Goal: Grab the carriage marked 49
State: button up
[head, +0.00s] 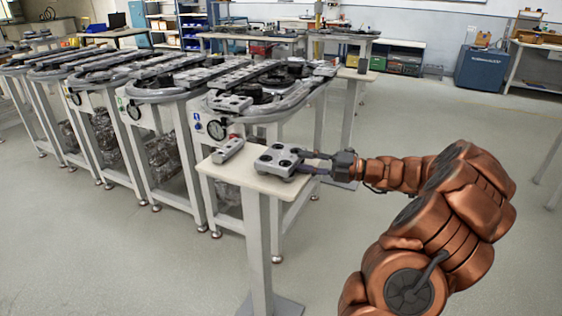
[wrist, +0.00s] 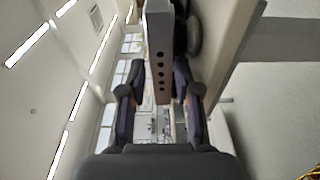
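A grey, block-shaped carriage (head: 281,160) with dark round recesses on top lies on a small pale-topped stand (head: 243,173). No number can be read on it. My gripper (head: 318,163) reaches in level from the right, with its fingers at the carriage's right end. In the wrist view a grey, holed block (wrist: 159,60), which looks like the carriage, stands between the two finger pads of my gripper (wrist: 160,85). The fingers look apart, with a narrow gap at the left pad. Contact at the right pad cannot be told.
A smaller grey piece (head: 228,150) lies on the stand to the left of the carriage. Ring-track tables (head: 270,85) with grey rails stand close behind and to the left. A blue cabinet (head: 483,68) is at the back right. The floor at right is clear.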

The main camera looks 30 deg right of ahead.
aim_at(288, 159)
jog(key=shift+b+x, duration=0.55)
jog(key=shift+x, duration=2.1)
jog(key=shift+c, duration=0.4)
grip_shut()
jog(key=shift+d, duration=0.1)
